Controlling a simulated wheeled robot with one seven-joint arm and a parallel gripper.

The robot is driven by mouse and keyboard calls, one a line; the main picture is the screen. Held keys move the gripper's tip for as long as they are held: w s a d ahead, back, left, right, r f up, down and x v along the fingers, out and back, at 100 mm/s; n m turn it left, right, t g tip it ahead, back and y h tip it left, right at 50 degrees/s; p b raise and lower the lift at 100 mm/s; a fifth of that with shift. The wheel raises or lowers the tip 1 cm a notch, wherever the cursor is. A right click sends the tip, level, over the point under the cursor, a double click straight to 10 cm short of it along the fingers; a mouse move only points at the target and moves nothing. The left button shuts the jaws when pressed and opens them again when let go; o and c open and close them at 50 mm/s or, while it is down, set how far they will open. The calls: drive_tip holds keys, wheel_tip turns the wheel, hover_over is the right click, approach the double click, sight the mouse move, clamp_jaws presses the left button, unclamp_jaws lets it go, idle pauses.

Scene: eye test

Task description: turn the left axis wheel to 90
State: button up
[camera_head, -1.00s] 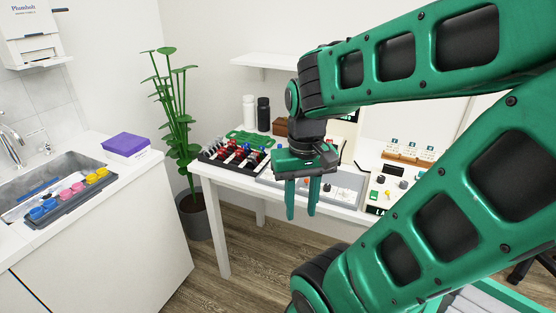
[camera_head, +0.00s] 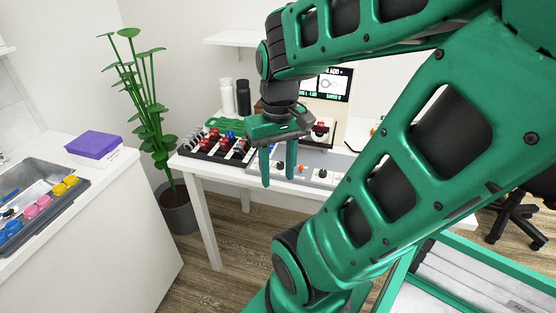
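My gripper (camera_head: 278,165) points down in front of the white table (camera_head: 197,171). Its two green fingers are apart, with nothing seen between them. Behind it, a long grey tray (camera_head: 249,175) lies along the table's front edge and holds several small knob-like parts (camera_head: 322,173). A small dark and red part (camera_head: 320,130) shows just right of my gripper, below a lit screen (camera_head: 334,82). I cannot make out which part is the left axis wheel or read any angle. My arm hides much of the table's right side.
A black rack (camera_head: 212,150) of red, blue and grey pieces stands at the table's left, with white (camera_head: 227,96) and black (camera_head: 243,97) bottles behind. A potted plant (camera_head: 147,110) stands left of the table. A purple-lidded box (camera_head: 94,146) sits on the sink counter. A black chair (camera_head: 515,212) stands right.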

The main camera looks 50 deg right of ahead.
drive_tip(key=w+d+n, duration=0.3)
drive_tip(key=w+d, duration=0.4)
drive_tip(key=d, duration=0.1)
drive_tip(key=n, duration=0.3)
approach(281, 163)
wheel_tip(281, 163, down, 8)
drive_tip(key=shift+a+f, duration=0.1)
drive_tip(key=shift+f, duration=0.05)
clamp_jaws()
